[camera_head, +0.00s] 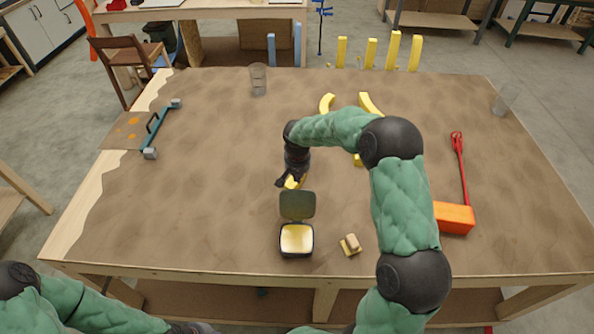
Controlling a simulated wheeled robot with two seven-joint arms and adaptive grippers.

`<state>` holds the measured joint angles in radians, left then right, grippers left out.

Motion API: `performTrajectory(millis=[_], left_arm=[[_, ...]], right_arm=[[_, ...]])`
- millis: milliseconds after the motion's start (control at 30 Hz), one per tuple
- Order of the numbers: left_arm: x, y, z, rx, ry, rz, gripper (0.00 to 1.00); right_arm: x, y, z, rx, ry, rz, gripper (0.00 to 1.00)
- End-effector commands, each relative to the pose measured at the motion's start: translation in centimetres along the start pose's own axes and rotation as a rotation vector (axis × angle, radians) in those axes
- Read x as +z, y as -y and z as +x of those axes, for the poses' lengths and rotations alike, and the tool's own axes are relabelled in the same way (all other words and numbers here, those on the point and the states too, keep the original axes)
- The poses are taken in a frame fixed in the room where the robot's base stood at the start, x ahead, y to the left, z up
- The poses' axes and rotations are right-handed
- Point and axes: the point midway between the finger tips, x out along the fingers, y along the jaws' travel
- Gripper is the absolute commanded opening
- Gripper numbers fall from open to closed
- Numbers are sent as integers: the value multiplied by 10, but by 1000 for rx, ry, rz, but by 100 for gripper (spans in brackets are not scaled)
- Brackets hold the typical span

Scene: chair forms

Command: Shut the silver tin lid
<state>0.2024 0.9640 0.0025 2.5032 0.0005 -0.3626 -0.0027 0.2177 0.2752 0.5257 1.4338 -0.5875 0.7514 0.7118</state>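The tin (297,240) stands near the front edge of the table, left of my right arm. Its lid (297,205) is raised at the back, showing a dark grey-green face, and the pale yellow inside of the tin is visible. My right gripper (287,181) is just behind the raised lid, pointing down, low over the table. A yellow piece shows beside its fingertips; whether they touch it or are shut cannot be told. My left arm shows along the bottom left edge, and its gripper is out of view.
A small sponge-like block (350,244) lies right of the tin. An orange block (454,217) and a red tool (460,168) lie farther right. A glass (258,79) and a teal-handled bar (158,130) are at the left. Yellow chair parts (369,104) lie behind my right arm. The table's left front is clear.

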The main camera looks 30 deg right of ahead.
Motion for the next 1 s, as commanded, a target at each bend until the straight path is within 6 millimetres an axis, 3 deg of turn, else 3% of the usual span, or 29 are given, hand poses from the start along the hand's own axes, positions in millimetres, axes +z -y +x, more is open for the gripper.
performTrajectory(millis=[100,500,1000], left_arm=[[0,1,2,0,0,0,0],[0,0,-2,0,0,0,0],[0,0,0,0,0,0,0]], right_arm=[[0,-1,19,1,2,0,0],[29,0,-7,-1,-1,-1,0],[30,1,-8,0,-4,0,0]])
